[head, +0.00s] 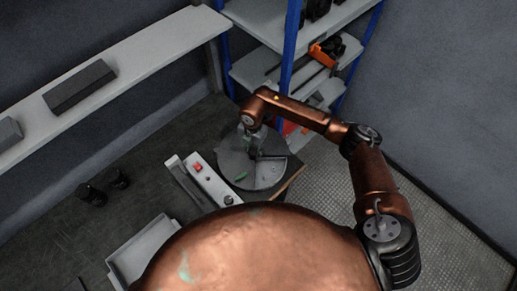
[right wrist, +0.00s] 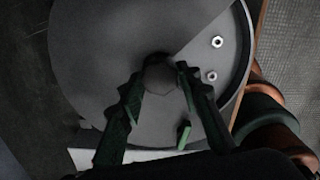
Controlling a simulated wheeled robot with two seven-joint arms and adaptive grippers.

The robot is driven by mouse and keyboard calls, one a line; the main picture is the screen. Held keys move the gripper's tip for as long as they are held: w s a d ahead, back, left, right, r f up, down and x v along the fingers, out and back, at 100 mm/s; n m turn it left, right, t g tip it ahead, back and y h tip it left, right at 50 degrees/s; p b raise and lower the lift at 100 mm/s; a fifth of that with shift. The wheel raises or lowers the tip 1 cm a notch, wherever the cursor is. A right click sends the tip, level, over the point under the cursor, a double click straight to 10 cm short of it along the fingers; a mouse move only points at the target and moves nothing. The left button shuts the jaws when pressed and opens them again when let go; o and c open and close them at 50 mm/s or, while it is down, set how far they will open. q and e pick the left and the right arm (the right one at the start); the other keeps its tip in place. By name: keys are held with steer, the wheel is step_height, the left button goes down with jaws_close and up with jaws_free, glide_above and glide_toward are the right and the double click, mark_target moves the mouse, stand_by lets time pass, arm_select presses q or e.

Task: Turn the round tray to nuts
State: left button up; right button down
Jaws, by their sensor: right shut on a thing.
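The round tray (head: 232,165) is a grey disc on the bench, in the middle of the head view. In the right wrist view the tray (right wrist: 100,60) fills most of the picture, and a wedge-shaped opening at its right shows two nuts (right wrist: 217,42). My right gripper (head: 254,150) is over the tray's middle. In the right wrist view its fingers (right wrist: 159,80) are closed around a dark central knob (right wrist: 158,75). A small green piece (right wrist: 184,134) stands near the tray's edge. My left gripper is not in view.
A white box with a red button (head: 198,168) stands left of the tray. Black cylinders (head: 92,194) and a pale bin (head: 142,250) are further left. Blue-posted shelves (head: 290,40) stand behind. A long shelf (head: 130,62) runs along the wall.

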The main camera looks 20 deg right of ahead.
stand_by(0.5)
steer(key=c, duration=1.4)
jaws_free()
step_height(320, 180, up, 12)
